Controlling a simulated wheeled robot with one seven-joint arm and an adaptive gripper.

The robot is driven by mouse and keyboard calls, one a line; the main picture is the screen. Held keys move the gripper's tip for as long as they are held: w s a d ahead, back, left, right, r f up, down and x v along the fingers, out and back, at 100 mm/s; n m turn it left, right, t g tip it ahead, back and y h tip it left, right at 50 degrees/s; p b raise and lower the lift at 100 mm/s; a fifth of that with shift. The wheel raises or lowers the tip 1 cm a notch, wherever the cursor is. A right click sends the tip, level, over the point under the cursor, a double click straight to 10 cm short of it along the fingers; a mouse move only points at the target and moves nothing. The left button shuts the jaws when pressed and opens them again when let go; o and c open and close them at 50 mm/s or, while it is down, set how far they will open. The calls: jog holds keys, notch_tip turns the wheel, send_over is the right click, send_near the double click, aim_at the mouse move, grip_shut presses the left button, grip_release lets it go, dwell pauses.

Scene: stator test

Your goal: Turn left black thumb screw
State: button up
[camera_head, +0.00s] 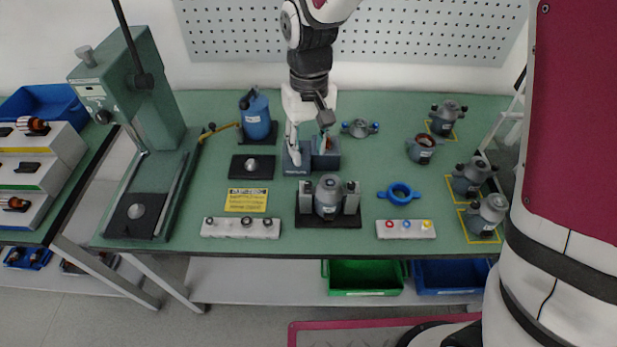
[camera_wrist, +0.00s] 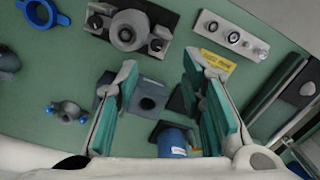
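My gripper (camera_head: 309,150) hangs above the blue-grey block (camera_head: 333,160) near the middle of the bench. In the wrist view its two teal-padded fingers (camera_wrist: 162,62) are spread wide, with nothing held between them. The block's dark hole (camera_wrist: 146,103) shows between the fingers. In front of the block, a grey housing (camera_head: 328,190) sits in a black-based fixture (camera_head: 308,220) with an upright at each side. Small round knobs, perhaps the thumb screws, show at the fixture's ends in the wrist view, one being the left-hand one (camera_wrist: 157,45). My gripper is apart from the fixture.
A black-button box (camera_head: 241,228) and yellow sign (camera_head: 246,200) lie left of the fixture. A blue ring (camera_head: 399,194) and coloured-button box (camera_head: 405,229) lie right. A blue cylinder (camera_head: 256,117) stands behind left, a tall green press (camera_head: 135,90) further left. Bare bench separates them.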

aim_at(308, 183)
jog(key=f+m+p, duration=0.1)
jog(key=f+m, duration=0.3)
jog(key=m, duration=0.2)
jog(key=f+m+p, duration=0.1)
jog(key=f+m, duration=0.2)
jog(key=m, duration=0.4)
jog(key=f+m+p, duration=0.1)
jog(key=f+m, duration=0.3)
jog(key=m, duration=0.3)
jog(key=shift+w+f+t+p, duration=0.25)
jog(key=shift+f+t+p, duration=0.05)
jog(key=shift+f+p, duration=0.05)
grip_shut()
